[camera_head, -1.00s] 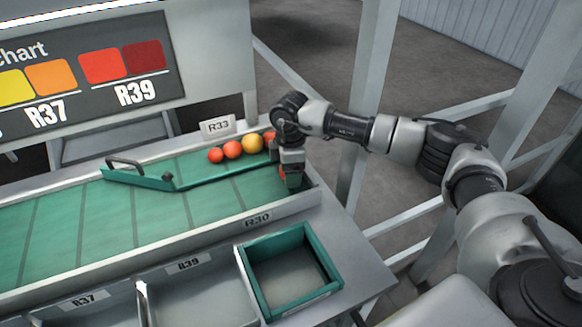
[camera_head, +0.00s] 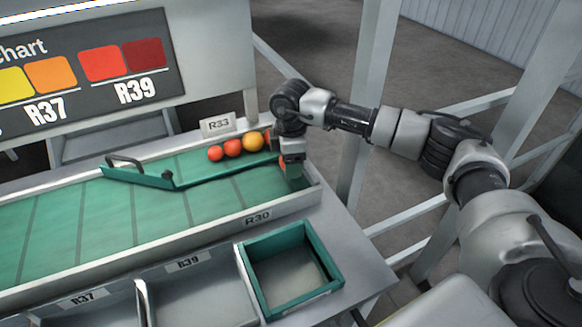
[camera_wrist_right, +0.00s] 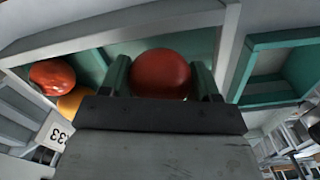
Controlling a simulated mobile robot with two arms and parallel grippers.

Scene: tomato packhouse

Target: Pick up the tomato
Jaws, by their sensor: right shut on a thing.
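My right gripper (camera_head: 291,172) is at the right end of the green belt (camera_head: 120,225). In the right wrist view its fingers (camera_wrist_right: 162,80) are shut on a red tomato (camera_wrist_right: 160,74), one finger on each side. In the head view this tomato is mostly hidden by the gripper. Behind the divider, left of the gripper, a row holds a red tomato (camera_head: 215,153), an orange-red one (camera_head: 233,148) and a yellow-orange one (camera_head: 253,141). A sliver of another red one shows by the wrist. My left gripper is not in view.
A green-rimmed bin (camera_head: 328,262) stands in front of the belt near the R30 label (camera_head: 257,219). Grey bins labelled R39 (camera_head: 189,263) and R37 (camera_head: 84,299) lie to its left. A green divider (camera_head: 140,178) crosses the belt. A metal post (camera_head: 368,90) stands behind my arm.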

